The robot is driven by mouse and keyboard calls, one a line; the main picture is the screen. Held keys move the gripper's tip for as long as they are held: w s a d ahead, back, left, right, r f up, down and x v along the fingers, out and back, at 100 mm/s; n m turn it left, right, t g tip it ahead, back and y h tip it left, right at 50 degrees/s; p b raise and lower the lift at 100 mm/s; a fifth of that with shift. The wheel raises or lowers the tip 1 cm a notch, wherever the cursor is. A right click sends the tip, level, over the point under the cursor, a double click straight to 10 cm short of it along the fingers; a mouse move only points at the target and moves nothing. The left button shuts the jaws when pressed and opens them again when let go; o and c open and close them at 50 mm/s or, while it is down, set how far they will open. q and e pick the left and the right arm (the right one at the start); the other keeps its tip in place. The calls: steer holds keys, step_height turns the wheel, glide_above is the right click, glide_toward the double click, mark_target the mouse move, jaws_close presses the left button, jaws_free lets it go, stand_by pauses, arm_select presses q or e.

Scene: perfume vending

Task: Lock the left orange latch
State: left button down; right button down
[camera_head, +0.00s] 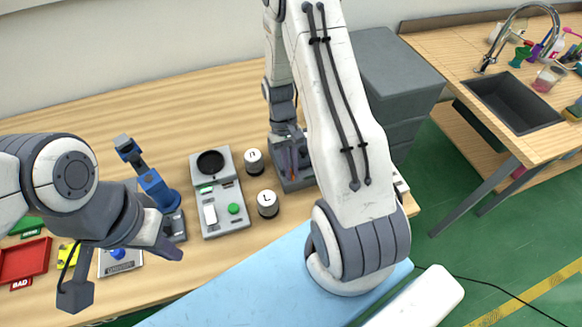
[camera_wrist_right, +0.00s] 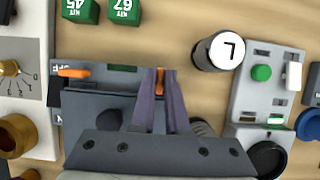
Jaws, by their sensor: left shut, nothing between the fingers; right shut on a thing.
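The gray latch box (camera_wrist_right: 98,105) has two orange latches. One orange latch (camera_wrist_right: 160,84) stands upright in the right wrist view, on the side near the canister marked L. The other orange latch (camera_wrist_right: 73,73) lies sideways at the far corner of the box. My right gripper (camera_wrist_right: 160,75) is shut around the upright latch, one finger on each side. In the head view my right gripper (camera_head: 291,158) reaches down into the box (camera_head: 298,184), and the latches are mostly hidden there. My left gripper (camera_head: 172,250) is shut and empty, over the left part of the table.
Two canisters (camera_head: 254,160) (camera_head: 267,203) stand left of the box. Beyond them are a gray panel with a green button (camera_head: 234,208) and a blue device (camera_head: 157,190). Green kit blocks (camera_wrist_right: 82,9) lie near the box. The back left table is clear.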

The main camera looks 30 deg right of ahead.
steer(key=shift+w+d+r, duration=0.1)
stand_by(0.4)
steer(key=c, duration=0.9)
jaws_free()
steer(key=shift+w+r, duration=0.2)
steer(key=shift+r, duration=0.2)
steer(key=b+v, duration=0.2)
steer(key=v, duration=0.7)
steer(key=shift+d+r, duration=0.15)
steer(key=shift+r, duration=0.1)
